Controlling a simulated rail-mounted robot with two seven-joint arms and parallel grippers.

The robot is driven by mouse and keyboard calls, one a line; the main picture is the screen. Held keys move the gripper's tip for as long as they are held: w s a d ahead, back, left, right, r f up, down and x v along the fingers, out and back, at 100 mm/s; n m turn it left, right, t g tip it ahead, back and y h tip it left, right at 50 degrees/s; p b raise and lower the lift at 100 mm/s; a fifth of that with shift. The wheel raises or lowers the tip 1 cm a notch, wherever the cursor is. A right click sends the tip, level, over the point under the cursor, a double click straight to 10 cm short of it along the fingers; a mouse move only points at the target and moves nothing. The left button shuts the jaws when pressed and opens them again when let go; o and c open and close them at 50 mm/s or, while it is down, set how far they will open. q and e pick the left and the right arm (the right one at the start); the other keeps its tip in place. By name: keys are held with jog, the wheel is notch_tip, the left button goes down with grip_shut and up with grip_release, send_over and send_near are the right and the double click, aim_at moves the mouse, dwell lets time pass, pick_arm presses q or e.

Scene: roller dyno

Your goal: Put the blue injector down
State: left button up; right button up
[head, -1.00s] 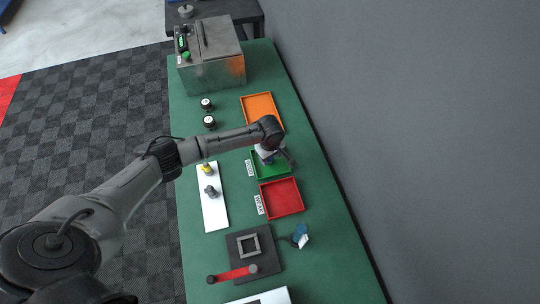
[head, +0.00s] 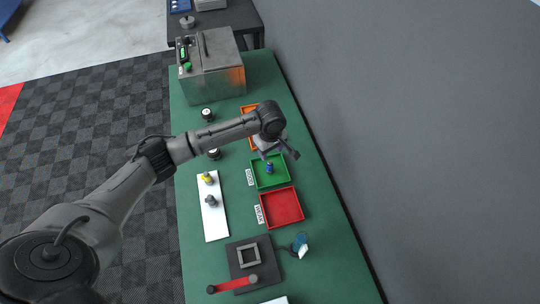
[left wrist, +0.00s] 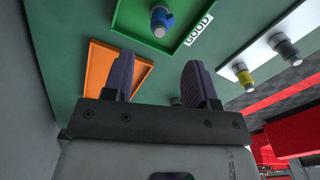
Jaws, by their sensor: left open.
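The blue injector (head: 269,168) stands in the green tray (head: 284,181), which has a GOOD label (head: 250,177) beside it. In the left wrist view the blue injector (left wrist: 161,20) shows in the green tray (left wrist: 127,27), apart from my fingers. My left gripper (left wrist: 160,78) is open and empty, with its two fingers spread. In the head view its wrist is above the far end of the green tray and partly hides the orange tray (head: 246,110). My right gripper is not in view.
A yellow injector (head: 207,178) and a grey injector (head: 211,201) stand on the white strip (head: 215,226). A red tray (head: 283,207) labelled WEAK lies nearer. A metal machine (head: 214,78) stands at the far end. A grey wall runs along the right.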

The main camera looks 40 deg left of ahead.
pick_arm(q)
jog(key=shift+r, duration=0.75)
jog(key=s+d+f+m, duration=0.2)
jog(key=s+d+m, duration=0.1)
jog(key=s+d, duration=0.1)
jog(key=s+d+f+m+t+h, duration=0.1)
jog(key=s+d+f+m, duration=0.2)
jog(key=s+d, duration=0.2)
jog(key=s+d+f+m, duration=0.2)
jog(key=s+d+m, duration=0.2)
jog(key=s, duration=0.1)
jog(key=shift+s+d+f+t+h, duration=0.1)
jog(key=shift+d+f+t+h, duration=0.1)
jog(key=shift+d+t+h, duration=0.15)
jog(key=s+m, duration=0.1)
jog(key=s, duration=0.2)
jog(key=s+m, duration=0.1)
jog(key=s, duration=0.2)
jog(key=s+r+m+t, duration=0.1)
jog(key=s+m, duration=0.1)
jog(key=s, duration=0.1)
jog(key=shift+d, duration=0.35)
jog(key=s+a+r+m+y, duration=0.1)
jog(key=s+a+r+m, duration=0.1)
jog(key=s, duration=0.5)
jog(key=shift+s+a+r+m+t, duration=0.3)
jog(key=shift+a+m+t, duration=0.2)
jog(key=shift+a, duration=0.3)
jog(key=shift+y, duration=0.25)
